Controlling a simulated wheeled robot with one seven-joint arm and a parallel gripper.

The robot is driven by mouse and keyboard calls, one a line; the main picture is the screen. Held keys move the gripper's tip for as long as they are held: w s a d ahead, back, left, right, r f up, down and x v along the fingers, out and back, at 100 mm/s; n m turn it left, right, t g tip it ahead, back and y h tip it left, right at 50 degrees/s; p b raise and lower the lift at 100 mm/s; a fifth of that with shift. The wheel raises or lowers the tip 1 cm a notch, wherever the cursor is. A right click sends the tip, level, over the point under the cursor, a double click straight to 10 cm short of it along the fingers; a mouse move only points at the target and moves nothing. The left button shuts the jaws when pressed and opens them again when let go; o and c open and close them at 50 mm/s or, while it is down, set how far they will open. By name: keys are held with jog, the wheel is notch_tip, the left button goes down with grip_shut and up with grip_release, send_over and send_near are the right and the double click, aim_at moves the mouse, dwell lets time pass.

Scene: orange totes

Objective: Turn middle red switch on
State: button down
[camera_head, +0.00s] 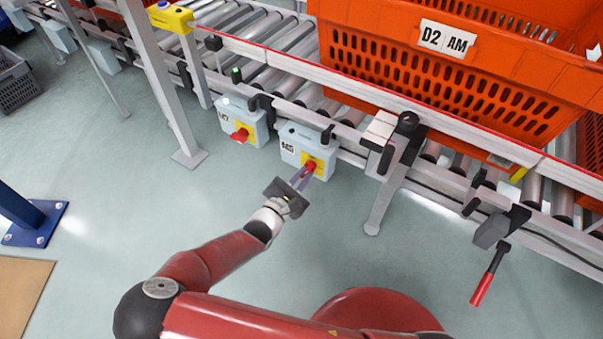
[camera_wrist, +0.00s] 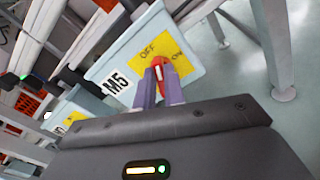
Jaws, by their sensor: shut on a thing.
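A red rotary switch (camera_head: 309,165) sits on a yellow plate on a light blue box (camera_head: 304,145) fixed to the conveyor frame. In the wrist view the box carries an "M5" label, and its yellow plate (camera_wrist: 148,52) reads OFF and ON. My gripper (camera_head: 303,175) is at the front of this box, its purple fingers shut on the red switch, which also shows in the wrist view (camera_wrist: 159,69). In that view the knob's white line points up, tilted slightly left, nearer OFF than ON. The fingers hide the lower part of the knob.
A second blue box (camera_head: 235,115) with a red switch (camera_head: 240,135) is mounted to the left. An orange tote (camera_head: 450,75) stands on the roller conveyor above. A red-handled lever (camera_head: 482,288) hangs at right. A frame leg (camera_head: 385,208) stands right of the box.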

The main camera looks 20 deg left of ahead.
jog(key=shift+d+f+m+b, duration=0.1)
jog(key=shift+f+m+b, duration=0.05)
jog(key=shift+m, duration=2)
jog(key=shift+d+f+m+b, duration=0.1)
jog(key=shift+f+m+b, duration=0.1)
jog(key=shift+m, duration=1.9)
jog(key=shift+f+m+b, duration=0.1)
jog(key=shift+m+b, duration=0.05)
jog(key=shift+m, duration=2)
jog(key=c, duration=1.5)
grip_release()
jog(key=shift+s, duration=0.1)
jog(key=v, duration=0.7)
jog(key=shift+s+a, duration=0.1)
jog(key=shift+s, duration=0.25)
